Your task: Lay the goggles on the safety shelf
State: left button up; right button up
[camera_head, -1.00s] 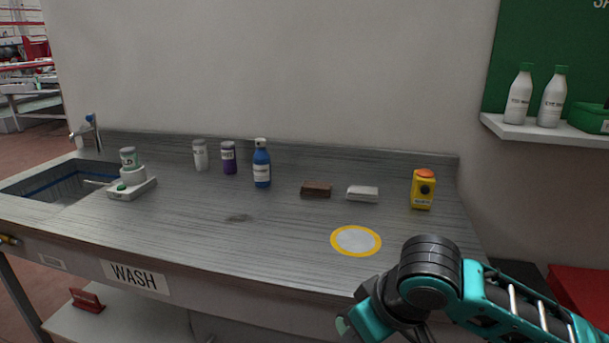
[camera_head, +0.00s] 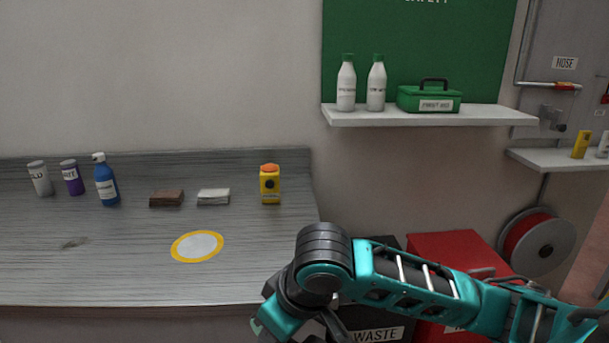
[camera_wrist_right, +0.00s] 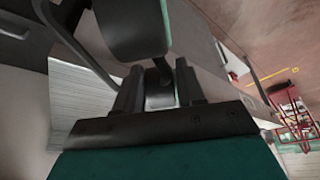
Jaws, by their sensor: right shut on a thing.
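The safety shelf (camera_head: 480,118) is a white ledge below a green board in the head view. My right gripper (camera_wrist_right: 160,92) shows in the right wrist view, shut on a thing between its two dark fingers. Only a small dark and pale part of that thing shows; I take it for the goggles (camera_wrist_right: 161,88), but their shape is not clear. In the head view my right arm comes in from the right, low in front of the bench and below the shelf; its gripper is not visible there. My left gripper is not in view.
Two white bottles (camera_head: 346,85) and a green box (camera_head: 429,97) stand on the shelf; its right end is bare. The bench (camera_head: 110,265) holds several bottles, two blocks and a yellow dispenser (camera_head: 270,184). A black waste bin and a red bin (camera_head: 450,250) stand below.

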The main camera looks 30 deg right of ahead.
aim_at(494, 112)
jog(key=k+l, duration=0.1)
jog(key=l, duration=0.4)
jog(key=k+l, duration=0.1)
jog(key=l, duration=0.4)
jog(key=k+l, duration=0.1)
jog(key=l, duration=2)
